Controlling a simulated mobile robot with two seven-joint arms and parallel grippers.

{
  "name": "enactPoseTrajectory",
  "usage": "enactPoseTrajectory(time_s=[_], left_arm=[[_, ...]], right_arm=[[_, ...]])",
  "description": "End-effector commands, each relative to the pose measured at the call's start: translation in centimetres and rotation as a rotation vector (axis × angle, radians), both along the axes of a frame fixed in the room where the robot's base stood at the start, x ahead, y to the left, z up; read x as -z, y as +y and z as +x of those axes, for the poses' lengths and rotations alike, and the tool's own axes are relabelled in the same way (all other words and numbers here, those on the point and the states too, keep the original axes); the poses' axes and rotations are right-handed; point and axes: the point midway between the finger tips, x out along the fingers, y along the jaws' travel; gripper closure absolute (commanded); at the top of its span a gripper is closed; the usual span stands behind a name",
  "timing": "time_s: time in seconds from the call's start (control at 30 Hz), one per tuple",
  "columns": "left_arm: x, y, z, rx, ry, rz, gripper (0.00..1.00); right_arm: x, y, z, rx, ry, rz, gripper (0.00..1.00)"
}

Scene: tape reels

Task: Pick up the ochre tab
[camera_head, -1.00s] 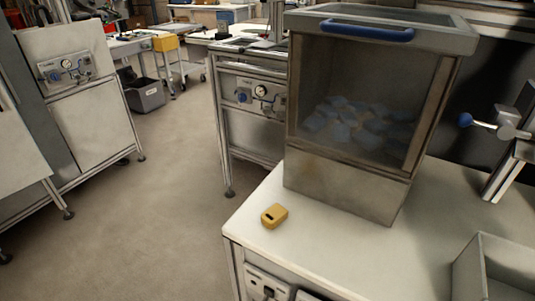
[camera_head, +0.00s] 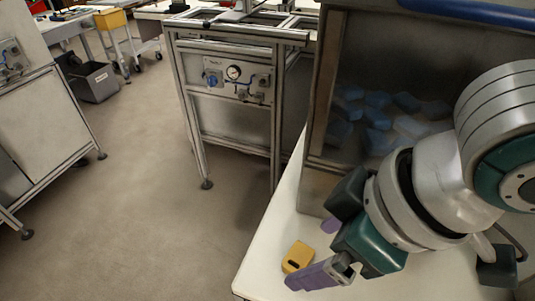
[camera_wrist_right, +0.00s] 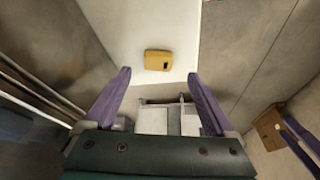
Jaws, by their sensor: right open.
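The ochre tab (camera_head: 298,257) is a small yellow block with a dark slot, lying on the white tabletop near its left front corner. In the right wrist view the tab (camera_wrist_right: 158,60) lies ahead of the fingertips, roughly midway between them and apart from both. My right gripper (camera_head: 325,250) has purple fingers and is just right of the tab in the head view, with the near finger close to it in the picture. It is open and empty; its fingers (camera_wrist_right: 162,75) are spread wide in the wrist view.
A clear-fronted bin (camera_head: 325,120) with blue pieces stands on the white table (camera_head: 290,215) behind my right arm. The table edge is close to the tab, with floor (camera_head: 150,200) beyond. A metal workstation (camera_head: 235,110) stands at the back.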

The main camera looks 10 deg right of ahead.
Motion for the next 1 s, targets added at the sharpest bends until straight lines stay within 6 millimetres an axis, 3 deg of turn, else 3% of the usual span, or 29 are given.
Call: enactPoseTrajectory(time_s=[0.23,0.53,1.0], left_arm=[[0.8,0.0,0.0,0.000,0.000,0.000,0.00],[0.8,0.0,0.0,0.000,-0.001,0.000,0.00],[0.7,0.0,0.1,-0.001,-0.003,-0.002,0.00]], right_arm=[[3.5,0.8,1.2,-0.001,-0.001,-0.001,0.10],[3.9,0.9,1.4,-0.002,-0.001,-0.002,0.10],[3.9,0.9,1.3,-0.001,-0.001,-0.001,0.63]])
